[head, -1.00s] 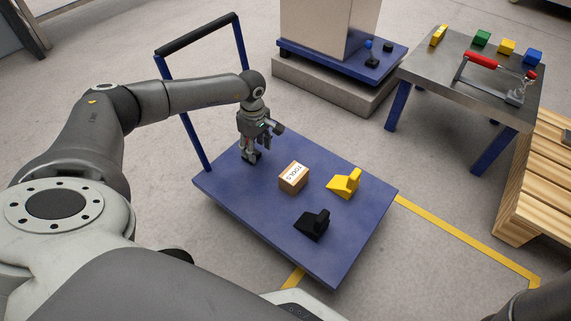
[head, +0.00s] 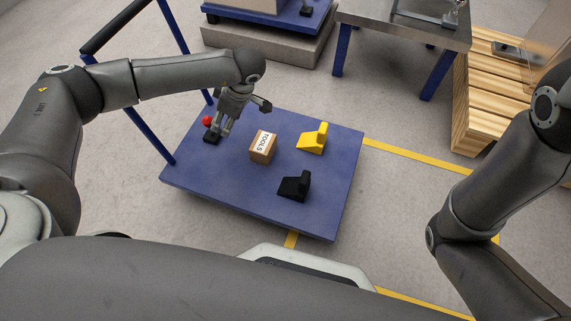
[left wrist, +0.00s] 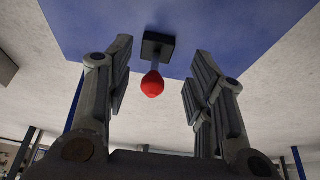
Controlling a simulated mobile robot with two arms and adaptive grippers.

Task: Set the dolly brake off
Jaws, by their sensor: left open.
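The blue dolly (head: 235,192) stands on the floor with a push handle at its left end. Its brake is a lever with a red ball knob (head: 206,121) on a small black base (head: 211,138) near the handle. My left gripper (head: 222,131) is just right of the knob in the head view, fingers pointing down. In the left wrist view the fingers are spread, with the red knob (left wrist: 152,85) between their lines and the black base (left wrist: 158,46) beyond. I see no contact. My right arm shows at the right, but its gripper is out of view.
On the dolly lie a box marked TOOLS (head: 263,146), a yellow wedge (head: 313,138) and a black wedge (head: 295,186). A metal table (head: 410,28) and a wooden pallet stack (head: 490,95) stand at the back right. Another blue dolly (head: 265,16) is behind.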

